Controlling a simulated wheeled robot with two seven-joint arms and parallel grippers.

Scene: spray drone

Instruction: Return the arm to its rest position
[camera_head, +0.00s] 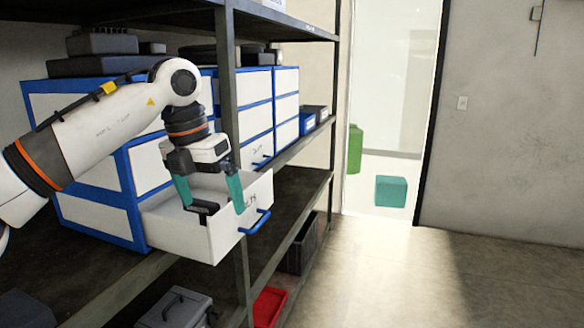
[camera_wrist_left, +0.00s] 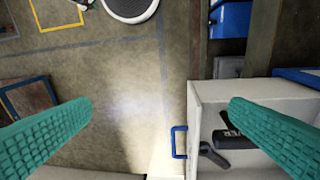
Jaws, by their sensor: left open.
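My left arm (camera_head: 95,125) reaches in from the left in the head view. My left gripper (camera_head: 213,207) points down over the pulled-out white drawer (camera_head: 228,236). Its teal fingers are wide apart with nothing between them. In the wrist view the left gripper (camera_wrist_left: 160,108) shows both fingers, the right one over the drawer (camera_wrist_left: 196,125) and the left one over the floor side. A black tool-like object (camera_wrist_left: 238,138) lies in the drawer. My right gripper is not in view.
The drawer belongs to a blue-and-white cabinet (camera_head: 92,217) on a metal shelf rack with an upright post (camera_head: 236,120) close by the gripper. The drawer's blue handle (camera_head: 255,222) sticks out. A red bin (camera_head: 268,306) stands low. The floor (camera_head: 430,275) at right is clear.

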